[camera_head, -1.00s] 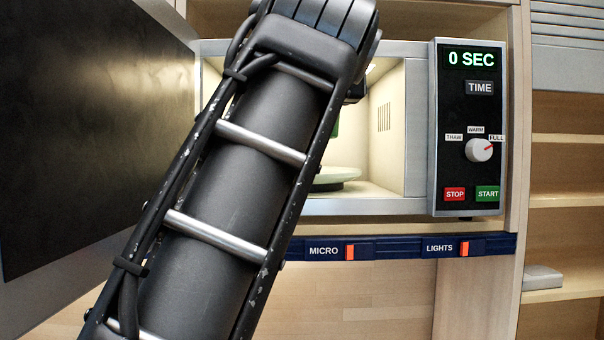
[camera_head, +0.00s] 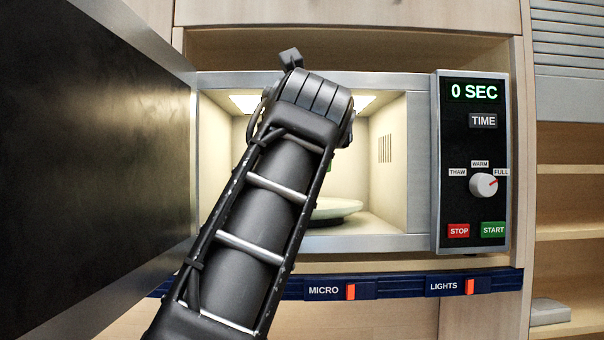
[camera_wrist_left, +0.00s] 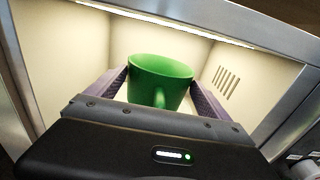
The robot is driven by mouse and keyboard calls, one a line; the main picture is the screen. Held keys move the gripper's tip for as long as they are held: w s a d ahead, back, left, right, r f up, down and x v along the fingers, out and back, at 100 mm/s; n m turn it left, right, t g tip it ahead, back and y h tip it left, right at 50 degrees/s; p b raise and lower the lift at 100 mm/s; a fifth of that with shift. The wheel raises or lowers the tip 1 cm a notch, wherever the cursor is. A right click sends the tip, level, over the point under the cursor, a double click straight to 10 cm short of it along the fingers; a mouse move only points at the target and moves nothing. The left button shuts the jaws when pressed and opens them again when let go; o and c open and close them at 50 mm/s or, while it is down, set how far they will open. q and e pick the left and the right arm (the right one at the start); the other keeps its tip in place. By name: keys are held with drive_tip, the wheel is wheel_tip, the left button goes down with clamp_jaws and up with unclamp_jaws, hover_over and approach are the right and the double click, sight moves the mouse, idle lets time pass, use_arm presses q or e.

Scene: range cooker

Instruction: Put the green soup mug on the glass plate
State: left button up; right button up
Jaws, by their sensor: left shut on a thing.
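The green soup mug (camera_wrist_left: 160,80) shows upright in the left wrist view, between the two fingers of my left gripper (camera_wrist_left: 162,92), which is shut on it. In the head view my left forearm hides the gripper and nearly all of the mug. The pale round glass plate (camera_head: 338,209) lies on the microwave floor, its left part hidden behind my arm. The mug is inside the lit microwave. I cannot tell the gap between mug and plate. My right gripper is not in view.
The microwave (camera_head: 421,160) is open, with its dark door (camera_head: 90,150) swung out to the left of my arm. Its control panel (camera_head: 472,160) stands on the right and reads 0 SEC. Inside, there is free room to the right of my arm.

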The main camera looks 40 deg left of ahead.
use_arm(q)
drive_tip(key=shift+w+a+f+p, duration=0.55)
drive_tip(key=shift+w+a+p, duration=0.2)
drive_tip(key=shift+w+a, duration=0.6)
drive_tip(key=shift+w+a+f+p, duration=0.5)
drive_tip(key=shift+w+a+p, duration=0.4)
drive_tip(key=shift+w, duration=0.65)
drive_tip(key=shift+w+a+f+p, duration=0.6)
drive_tip(key=shift+w+a, duration=0.7)
drive_tip(key=shift+w, duration=0.15)
drive_tip(key=shift+s+f, duration=0.1)
drive_tip(key=shift+f, duration=1.3)
drive_tip(key=shift+w+a+f, duration=0.2)
drive_tip(key=shift+f, duration=0.2)
drive_tip(key=o, duration=1.4)
drive_tip(key=shift+f, duration=0.1)
